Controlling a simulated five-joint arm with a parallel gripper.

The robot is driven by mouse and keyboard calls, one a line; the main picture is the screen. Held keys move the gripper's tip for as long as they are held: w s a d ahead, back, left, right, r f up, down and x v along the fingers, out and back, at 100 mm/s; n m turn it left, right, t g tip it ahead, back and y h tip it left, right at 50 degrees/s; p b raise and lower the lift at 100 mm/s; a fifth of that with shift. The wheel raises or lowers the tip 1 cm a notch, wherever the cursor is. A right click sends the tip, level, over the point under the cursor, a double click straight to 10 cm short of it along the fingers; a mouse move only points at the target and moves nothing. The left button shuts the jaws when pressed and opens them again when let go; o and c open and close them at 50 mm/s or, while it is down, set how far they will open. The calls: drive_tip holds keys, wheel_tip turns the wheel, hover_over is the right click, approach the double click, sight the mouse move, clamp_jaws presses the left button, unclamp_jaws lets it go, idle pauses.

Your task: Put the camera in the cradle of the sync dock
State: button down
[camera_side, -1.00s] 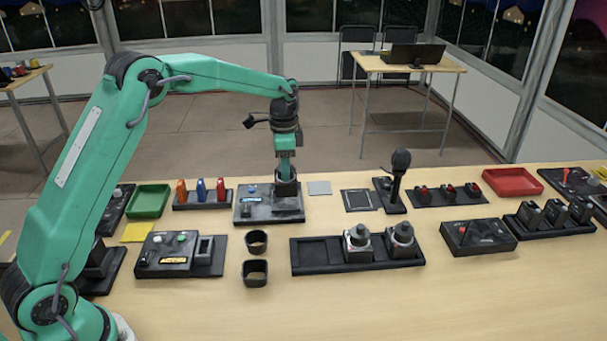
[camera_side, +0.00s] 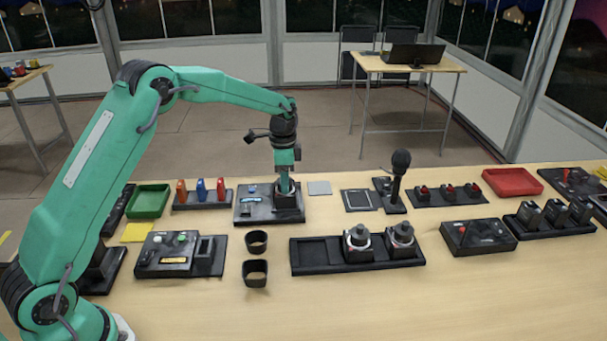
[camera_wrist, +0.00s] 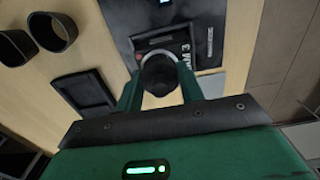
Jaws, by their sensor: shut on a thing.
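The sync dock (camera_side: 250,217) is a dark box with a small lit display at the back of the table. Its cradle (camera_side: 291,214) is the raised dark socket at its right end. My gripper (camera_side: 284,191) points down into the cradle and is shut on a camera. In the side view the camera is mostly hidden by the cradle and fingers. In the wrist view the camera's round dark lens (camera_wrist: 160,75) shows between my gripper's fingers (camera_wrist: 160,92), over the dock (camera_wrist: 207,15). "M 3" lettering shows beside the lens. I cannot tell whether the camera is fully seated.
A black tray (camera_side: 310,256) in front holds two more cameras (camera_side: 358,243) (camera_side: 401,241), with empty room on its left. Two black cups (camera_side: 256,243) (camera_side: 255,273) stand left of it. A microphone (camera_side: 399,175) stands upright to the right. The front of the table is clear.

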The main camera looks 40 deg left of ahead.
drive_tip(key=c, duration=0.9)
unclamp_jaws()
drive_tip(key=shift+f, duration=0.1)
wheel_tip(320, 180, up, 12)
drive_tip(key=shift+r, duration=0.15)
idle(0.4)
